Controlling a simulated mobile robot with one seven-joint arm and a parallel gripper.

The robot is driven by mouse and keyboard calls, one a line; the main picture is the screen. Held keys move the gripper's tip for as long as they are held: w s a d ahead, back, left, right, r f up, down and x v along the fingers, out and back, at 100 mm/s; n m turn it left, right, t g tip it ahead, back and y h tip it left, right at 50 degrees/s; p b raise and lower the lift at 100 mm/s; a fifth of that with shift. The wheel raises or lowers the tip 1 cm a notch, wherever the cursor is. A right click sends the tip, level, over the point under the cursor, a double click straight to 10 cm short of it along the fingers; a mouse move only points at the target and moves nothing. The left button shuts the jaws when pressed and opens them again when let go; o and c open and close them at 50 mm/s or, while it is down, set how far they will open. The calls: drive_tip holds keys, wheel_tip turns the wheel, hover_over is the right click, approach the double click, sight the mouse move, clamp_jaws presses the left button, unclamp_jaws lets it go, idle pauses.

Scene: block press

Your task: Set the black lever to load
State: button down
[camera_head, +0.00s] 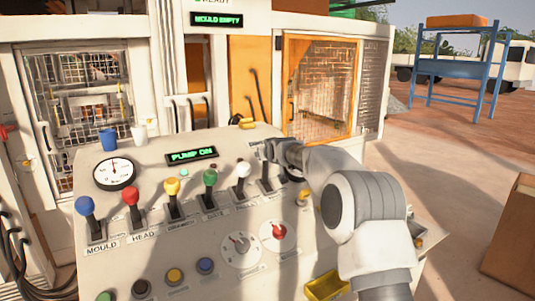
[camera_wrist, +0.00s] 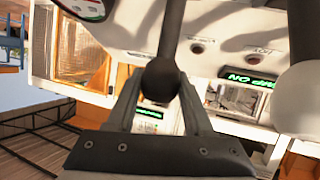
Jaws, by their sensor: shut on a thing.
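The black lever (camera_head: 265,177) is the rightmost in the row of levers on the sloped control panel. Its upper part is hidden by my gripper (camera_head: 265,150) in the head view. In the wrist view its round black knob (camera_wrist: 162,78) sits between the two fingers of my gripper (camera_wrist: 160,88), which are closed on it. The lever's shaft runs up to the top of that view. The label under the black lever is too small to read.
The white lever (camera_head: 243,175) stands close on the left, with green, yellow, red and blue levers beyond. A display (camera_head: 191,155) reads "PUMP ON"; another (camera_head: 217,20) reads "MOULD EMPTY". Blue (camera_head: 108,139) and white (camera_head: 139,133) cups stand at the panel's back edge. A yellow bin (camera_head: 326,287) is at the front.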

drive_tip(key=shift+a, duration=0.1)
idle(0.3)
drive_tip(key=shift+c, duration=1.6)
unclamp_jaws()
drive_tip(key=shift+w, duration=0.1)
drive_tip(key=shift+s+d+r, duration=0.15)
drive_tip(key=shift+s+d, duration=0.05)
drive_tip(key=shift+s, duration=0.25)
drive_tip(key=b+v, duration=0.5)
drive_tip(key=v, duration=1.1)
drive_tip(key=shift+s, duration=0.25)
